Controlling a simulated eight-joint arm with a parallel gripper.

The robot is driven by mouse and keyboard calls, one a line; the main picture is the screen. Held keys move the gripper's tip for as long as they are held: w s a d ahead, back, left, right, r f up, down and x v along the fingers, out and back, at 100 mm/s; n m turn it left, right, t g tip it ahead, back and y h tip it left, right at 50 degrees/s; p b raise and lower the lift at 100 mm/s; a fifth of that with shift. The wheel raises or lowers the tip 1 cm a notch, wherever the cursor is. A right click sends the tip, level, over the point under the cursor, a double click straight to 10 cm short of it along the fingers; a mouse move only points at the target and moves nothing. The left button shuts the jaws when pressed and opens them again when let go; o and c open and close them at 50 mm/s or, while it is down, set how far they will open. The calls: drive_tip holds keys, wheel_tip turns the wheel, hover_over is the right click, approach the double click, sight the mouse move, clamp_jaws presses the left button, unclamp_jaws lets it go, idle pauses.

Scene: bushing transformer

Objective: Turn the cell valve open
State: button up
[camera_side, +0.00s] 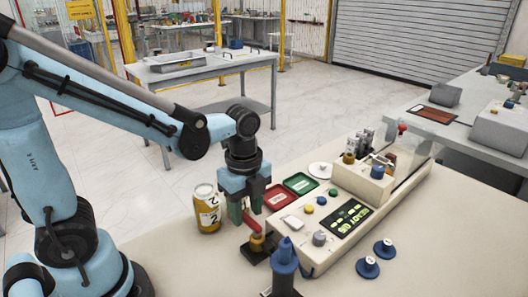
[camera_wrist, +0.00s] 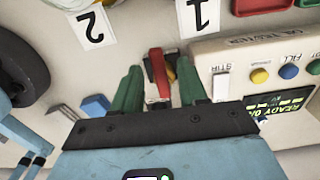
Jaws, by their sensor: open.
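The cell valve has a red lever handle (camera_side: 251,223) over a brass-coloured body (camera_side: 257,242) on a dark base, beside the left end of the tester console. In the wrist view the red handle (camera_wrist: 158,72) lies between the green fingers. My gripper (camera_side: 247,217) is above the valve with its fingers pointing down. In the wrist view my gripper (camera_wrist: 159,70) is open, with a visible gap on each side of the handle. The valve's lower part is partly hidden in the wrist view.
The tester console (camera_side: 320,232) with buttons and a lit "READY" display stands right of the valve. A yellow can (camera_side: 207,212) stands left. Red (camera_side: 279,201) and green (camera_side: 300,183) trays lie behind. A blue post (camera_side: 285,262) and blue knobbed pieces (camera_side: 367,267) are in front.

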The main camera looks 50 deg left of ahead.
wheel_tip(320, 180, up, 12)
drive_tip(key=shift+f, duration=0.15)
idle(0.5)
drive_tip(key=n+t, duration=0.7)
drive_tip(key=n, duration=1.1)
hover_over(244, 215)
drive_tip(key=a, duration=0.2)
drive_tip(key=f, duration=0.5)
drive_tip(key=shift+s+a+f, duration=0.1)
drive_tip(key=shift+s+a, duration=0.05)
drive_tip(key=shift+s, duration=0.05)
